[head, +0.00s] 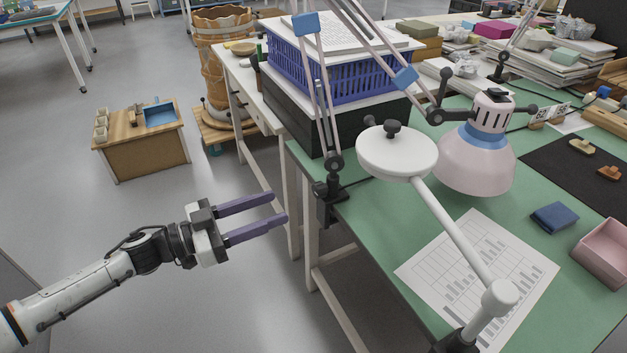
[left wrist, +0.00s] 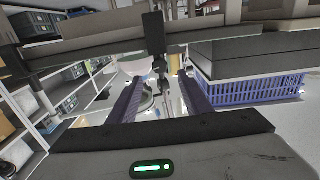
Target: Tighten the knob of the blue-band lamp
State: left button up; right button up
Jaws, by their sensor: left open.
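The blue-band lamp (head: 472,165) has a pale pink shade with a blue band and hangs over the green table at the right. My right gripper is out of sight.
A white round-headed lamp (head: 397,155) stands in front of the blue-band lamp. A blue crate (head: 340,75) on a black box is behind the clamp. A printed sheet (head: 475,275), blue cloth (head: 555,217) and pink tray (head: 603,252) lie on the table.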

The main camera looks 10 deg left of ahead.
pick_arm(q)
jog(key=x, duration=1)
jog(key=shift+r+b, duration=0.1)
jog(key=shift+b, duration=0.3)
jog(key=c, duration=1.1)
jog(key=shift+o, duration=0.2)
jog(key=shift+m, duration=1.4)
jog(key=o, duration=1.1)
jog(key=shift+c, duration=0.2)
jog(key=p, duration=0.1)
send_near(314, 192)
jog(key=shift+s+a+r, duration=0.1)
jog(key=shift+s+a, duration=0.35)
